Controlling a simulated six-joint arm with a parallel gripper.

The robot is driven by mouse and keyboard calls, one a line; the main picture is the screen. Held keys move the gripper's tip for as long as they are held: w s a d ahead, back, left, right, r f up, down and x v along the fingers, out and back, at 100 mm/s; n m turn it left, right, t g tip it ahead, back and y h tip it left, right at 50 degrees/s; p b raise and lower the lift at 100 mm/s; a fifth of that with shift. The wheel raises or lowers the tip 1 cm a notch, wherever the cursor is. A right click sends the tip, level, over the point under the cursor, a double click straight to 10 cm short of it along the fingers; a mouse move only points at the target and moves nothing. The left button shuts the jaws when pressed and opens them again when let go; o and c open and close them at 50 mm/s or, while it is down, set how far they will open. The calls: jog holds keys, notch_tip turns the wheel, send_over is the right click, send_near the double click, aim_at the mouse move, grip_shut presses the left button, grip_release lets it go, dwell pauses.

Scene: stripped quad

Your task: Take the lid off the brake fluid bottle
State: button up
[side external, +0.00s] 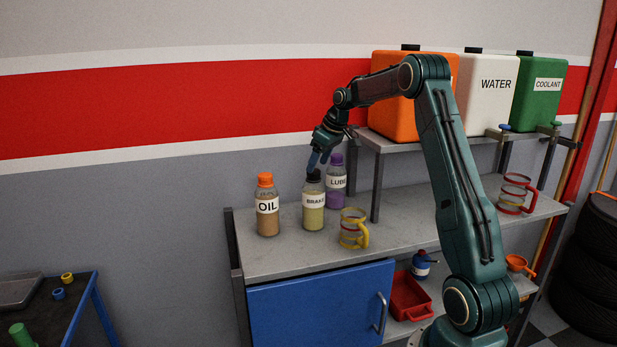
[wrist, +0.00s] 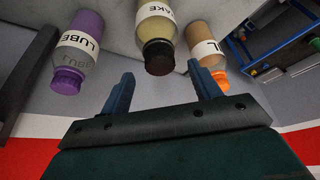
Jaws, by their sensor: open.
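The brake fluid bottle (side external: 313,211) stands upright on the grey workbench, with a white BRAKE label and yellowish fluid. Its black lid (side external: 314,176) is on the bottle. In the wrist view the bottle (wrist: 158,28) appears upside down, its black lid (wrist: 159,57) just beyond the gap between my fingers. My gripper (side external: 317,161) is at the lid's height or slightly above it in the side view. The fingers, also seen in the wrist view (wrist: 163,85), are open with nothing between them. Whether a finger touches the lid cannot be told.
The OIL bottle (side external: 267,207) with orange lid stands left of the brake bottle. The LUBE bottle (side external: 336,184) with purple lid stands close behind right. A raised shelf (side external: 400,146) holds large canisters. The bench's front left is clear.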

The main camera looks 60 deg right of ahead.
aim_at(315, 171)
jog(key=shift+x, duration=1.65)
jog(key=c, duration=1)
